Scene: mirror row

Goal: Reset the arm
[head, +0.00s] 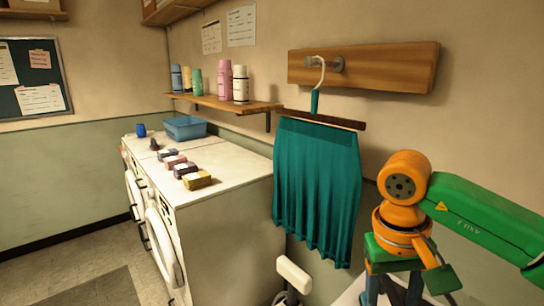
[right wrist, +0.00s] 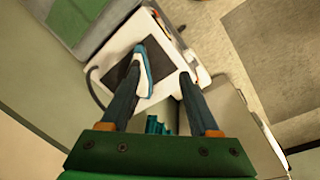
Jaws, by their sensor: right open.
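My right arm comes in from the right of the head view, green and orange. Its gripper (head: 392,290) points down at the bottom edge, its fingertips cut off. In the right wrist view its two dark fingers (right wrist: 165,82) stand apart with nothing held between them. A blue and white shape shows by the left fingertip; I cannot tell whether they touch. The gripper is below and right of a teal pleated cloth (head: 318,195) on a dark bar hanger (head: 318,119), apart from both. The hanger hangs from a peg on a wooden wall board (head: 400,68). My left gripper is out of view.
White front-loading machines (head: 225,200) stand left of the cloth, with several small boxes and a blue basket (head: 184,128) on top. Above them a wall shelf (head: 225,103) holds several bottles. The floor at lower left is clear.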

